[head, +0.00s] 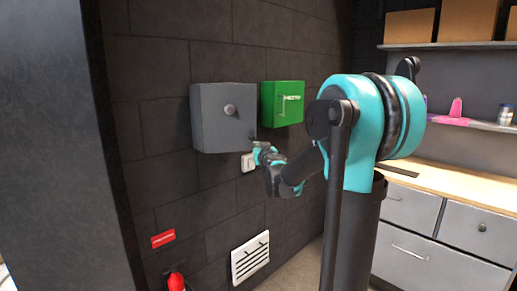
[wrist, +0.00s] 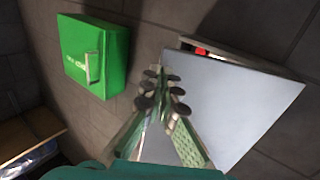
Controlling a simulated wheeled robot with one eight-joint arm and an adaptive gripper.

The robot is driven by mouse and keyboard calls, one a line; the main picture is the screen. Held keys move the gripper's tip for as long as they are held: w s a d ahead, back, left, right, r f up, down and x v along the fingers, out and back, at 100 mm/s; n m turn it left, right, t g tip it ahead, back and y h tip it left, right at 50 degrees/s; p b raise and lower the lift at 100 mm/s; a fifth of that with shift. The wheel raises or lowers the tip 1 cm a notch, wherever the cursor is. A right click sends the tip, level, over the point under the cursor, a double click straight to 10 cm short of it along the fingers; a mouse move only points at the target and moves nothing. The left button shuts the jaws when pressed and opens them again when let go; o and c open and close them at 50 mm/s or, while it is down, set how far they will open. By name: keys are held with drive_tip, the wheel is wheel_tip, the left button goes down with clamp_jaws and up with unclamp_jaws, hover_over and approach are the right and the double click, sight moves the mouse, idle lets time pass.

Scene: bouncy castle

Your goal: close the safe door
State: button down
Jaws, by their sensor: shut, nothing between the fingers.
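The grey safe (head: 205,120) is mounted on the dark block wall, with a round knob on its front. In the wrist view its pale grey door (wrist: 235,100) stands ajar. A narrow opening along its upper edge shows a small red thing (wrist: 201,51) inside. My gripper (head: 258,147) is at the safe's lower right edge in the head view. In the wrist view my gripper (wrist: 163,75) is shut and empty, its fingers overlapping the door's left edge. I cannot tell whether they touch the door.
A green wall box (head: 283,103) with a handle hangs right of the safe, close to my arm; it also shows in the wrist view (wrist: 95,55). A wooden counter (head: 450,185) with drawers and shelves stands at the right. A white vent (head: 250,258) is below.

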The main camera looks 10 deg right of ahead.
idle(0.3)
drive_tip(key=w+a+n+g+y, duration=0.2)
drive_tip(key=w+n+y, duration=0.3)
drive_tip(key=w, duration=0.7)
drive_tip(key=shift+a+g+y, duration=0.2)
drive_tip(key=shift+g+y, duration=0.1)
drive_tip(key=shift+y, duration=1)
drive_tip(key=shift+w, duration=0.1)
